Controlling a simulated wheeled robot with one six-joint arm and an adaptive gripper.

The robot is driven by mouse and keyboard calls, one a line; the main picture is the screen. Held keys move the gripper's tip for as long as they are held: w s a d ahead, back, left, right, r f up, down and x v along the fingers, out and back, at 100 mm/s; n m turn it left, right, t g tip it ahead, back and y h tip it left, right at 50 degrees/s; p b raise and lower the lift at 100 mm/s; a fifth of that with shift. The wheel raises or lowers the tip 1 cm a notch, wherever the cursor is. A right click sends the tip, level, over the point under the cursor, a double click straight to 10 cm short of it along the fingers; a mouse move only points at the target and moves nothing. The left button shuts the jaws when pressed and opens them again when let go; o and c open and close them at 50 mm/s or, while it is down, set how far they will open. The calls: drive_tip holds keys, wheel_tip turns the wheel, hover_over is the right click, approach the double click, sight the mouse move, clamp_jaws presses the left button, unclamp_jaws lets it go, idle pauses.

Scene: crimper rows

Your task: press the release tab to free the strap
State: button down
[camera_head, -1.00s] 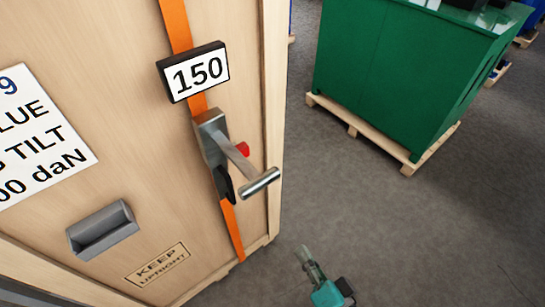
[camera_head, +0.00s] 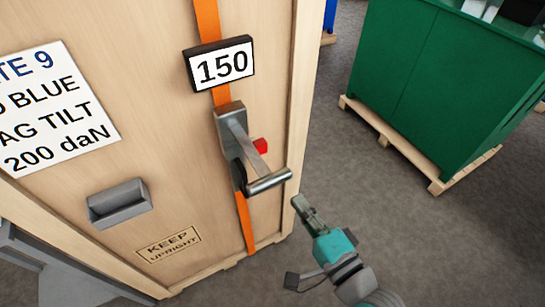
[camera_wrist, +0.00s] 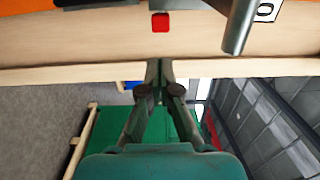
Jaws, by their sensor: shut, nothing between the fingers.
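The red release tab (camera_head: 261,146) sticks out on the right side of the grey metal ratchet (camera_head: 230,118) on the crate's front. In the wrist view the red tab (camera_wrist: 160,22) is near the top, straight ahead of the fingers. The ratchet's handle bar (camera_head: 268,182) stands out below the tab; its end (camera_wrist: 240,25) shows at upper right in the wrist view. The orange strap (camera_head: 245,225) runs vertically through the ratchet. My gripper (camera_head: 299,200) is shut and empty, to the lower right of the tab, apart from it. The closed fingertips (camera_wrist: 160,65) are in the wrist view.
The wooden crate (camera_head: 165,100) carries a "150" display (camera_head: 222,64), a grey recessed holder (camera_head: 118,203) and labels. A green cabinet (camera_head: 440,90) stands on a pallet (camera_head: 400,145) at right. Grey floor (camera_head: 355,185) is open between them.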

sight(263, 150)
drive_tip(key=x, duration=1.4)
drive_tip(key=shift+w+a, duration=0.1)
